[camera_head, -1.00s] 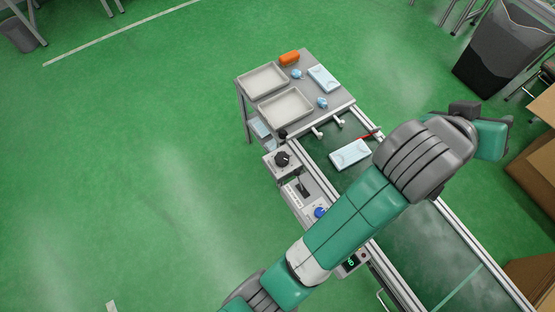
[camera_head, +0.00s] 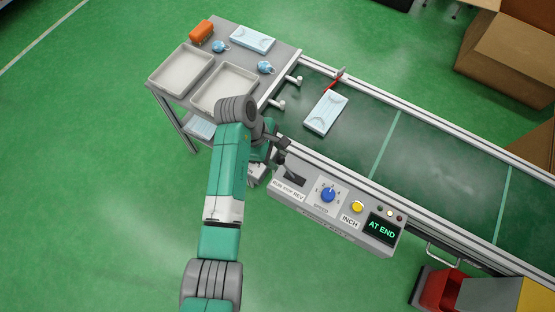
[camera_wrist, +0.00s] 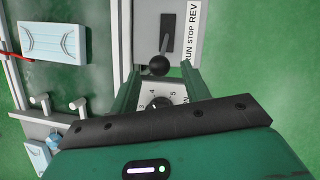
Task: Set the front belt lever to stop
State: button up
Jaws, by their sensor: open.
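The belt lever has a black ball knob (camera_wrist: 158,66) in front of a dark slot in the grey control panel in the wrist view. Its label (camera_wrist: 190,38) reads RUN, STOP, REV. The knob leans toward the RUN end. My gripper (camera_wrist: 160,82) is open, its two green fingers on either side of and just below the knob, not closed on it. In the head view my gripper (camera_head: 275,150) is over the panel's left end, by the RUN STOP REV label (camera_head: 288,188); my arm hides part of the lever area.
A numbered dial (camera_wrist: 160,103) lies partly under my gripper. The panel also has a blue speed knob (camera_head: 328,195), a yellow INCH button (camera_head: 357,207) and a display (camera_head: 382,228) reading AT END. A mask pack (camera_head: 326,112) lies on the belt (camera_head: 430,160). Trays (camera_head: 181,70) stand behind.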

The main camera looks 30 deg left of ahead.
aim_at(278, 158)
jog(key=b+x, duration=0.1)
jog(key=x, duration=0.3)
jog(key=shift+f, duration=0.2)
jog(key=shift+c, duration=0.5)
